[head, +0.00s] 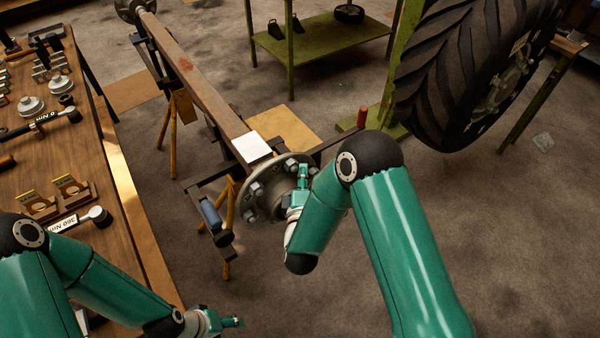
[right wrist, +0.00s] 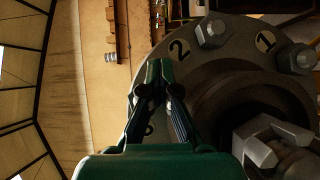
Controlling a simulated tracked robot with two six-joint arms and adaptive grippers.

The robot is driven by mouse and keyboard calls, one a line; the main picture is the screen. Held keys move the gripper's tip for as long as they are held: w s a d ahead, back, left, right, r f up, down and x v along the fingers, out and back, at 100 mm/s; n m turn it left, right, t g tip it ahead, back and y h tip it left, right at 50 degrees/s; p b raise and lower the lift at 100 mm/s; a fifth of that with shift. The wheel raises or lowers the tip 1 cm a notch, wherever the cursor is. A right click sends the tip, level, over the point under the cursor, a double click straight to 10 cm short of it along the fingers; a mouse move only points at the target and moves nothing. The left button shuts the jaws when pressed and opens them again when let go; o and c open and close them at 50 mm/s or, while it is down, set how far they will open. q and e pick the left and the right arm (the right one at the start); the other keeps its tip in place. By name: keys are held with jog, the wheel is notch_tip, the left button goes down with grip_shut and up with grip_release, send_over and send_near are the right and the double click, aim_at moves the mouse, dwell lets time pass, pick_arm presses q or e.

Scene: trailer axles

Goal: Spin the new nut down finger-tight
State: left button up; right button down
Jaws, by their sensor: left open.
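The wheel hub (head: 268,205) sits at the near end of the brown axle beam, with several nuts and studs around its flange. In the right wrist view a nut (right wrist: 212,32) sits by the number 2 and another nut (right wrist: 297,58) by the number 1. A large hex fitting (right wrist: 270,148) is at the hub's centre. My right gripper (head: 303,172) is at the right side of the flange. Its fingers (right wrist: 160,68) are close together at the flange edge; whether a nut is between them is hidden. My left gripper (head: 238,322) is open, low and away from the hub.
A wooden bench (head: 120,225) with tools, including a torque wrench (head: 75,221), runs along the left. A large tyre (head: 470,70) stands at upper right. A green table (head: 320,38) is behind. A blue-handled tool (head: 211,214) is just left of the hub.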

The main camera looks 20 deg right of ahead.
jog(key=c, duration=1.7)
grip_release()
jog(key=shift+w+a, duration=0.1)
jog(key=shift+a, duration=0.05)
jog(key=shift+o, duration=0.2)
jog(key=o, duration=0.5)
jog(key=shift+f, duration=0.1)
jog(key=shift+s+a+f, duration=0.1)
jog(key=shift+s+f, duration=0.05)
jog(key=shift+s, duration=0.05)
